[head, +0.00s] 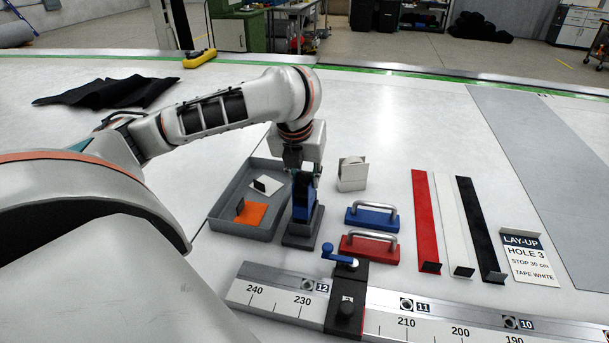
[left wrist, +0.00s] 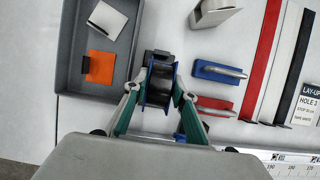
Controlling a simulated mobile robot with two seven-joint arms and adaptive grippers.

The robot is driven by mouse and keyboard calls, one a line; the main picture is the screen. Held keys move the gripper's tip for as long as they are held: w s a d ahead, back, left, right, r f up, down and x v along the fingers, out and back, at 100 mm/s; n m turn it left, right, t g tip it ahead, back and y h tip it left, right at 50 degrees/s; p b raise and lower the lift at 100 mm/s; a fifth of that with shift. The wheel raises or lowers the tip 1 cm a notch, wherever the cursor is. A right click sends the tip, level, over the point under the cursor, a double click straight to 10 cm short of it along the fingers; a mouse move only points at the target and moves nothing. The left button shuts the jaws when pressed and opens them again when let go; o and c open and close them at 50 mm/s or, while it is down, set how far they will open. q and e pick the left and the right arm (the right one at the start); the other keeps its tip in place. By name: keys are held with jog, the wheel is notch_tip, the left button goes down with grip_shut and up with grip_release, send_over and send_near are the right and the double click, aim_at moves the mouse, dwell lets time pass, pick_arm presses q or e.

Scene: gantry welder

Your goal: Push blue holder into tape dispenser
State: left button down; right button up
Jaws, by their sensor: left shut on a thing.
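The blue holder (head: 303,196) stands upright at the dark grey tape dispenser (head: 300,239), right of the grey tray. My left gripper (head: 304,168) comes down on it from above and is shut on it. In the left wrist view, my left gripper's fingers (left wrist: 158,92) close on both sides of the blue holder (left wrist: 176,76), which has a dark roll between its blue sides. The end of the dispenser (left wrist: 157,53) shows beyond it. I cannot tell how deep the holder sits in the dispenser. My right gripper is not in view.
The grey tray (head: 226,201) holds white and orange pieces. A white dispenser-like block (head: 352,175) stands behind. Blue (head: 372,217) and red (head: 369,249) handled blocks lie right of the dispenser. Long red, white and black strips lie farther right. A ruler rail (head: 390,321) with a clamp crosses the front.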

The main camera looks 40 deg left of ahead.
pick_arm(q)
jog(key=shift+f+b, duration=0.75)
jog(key=shift+f, duration=1.35)
jog(key=c, duration=1.6)
grip_release()
jog(key=shift+v, duration=5.95)
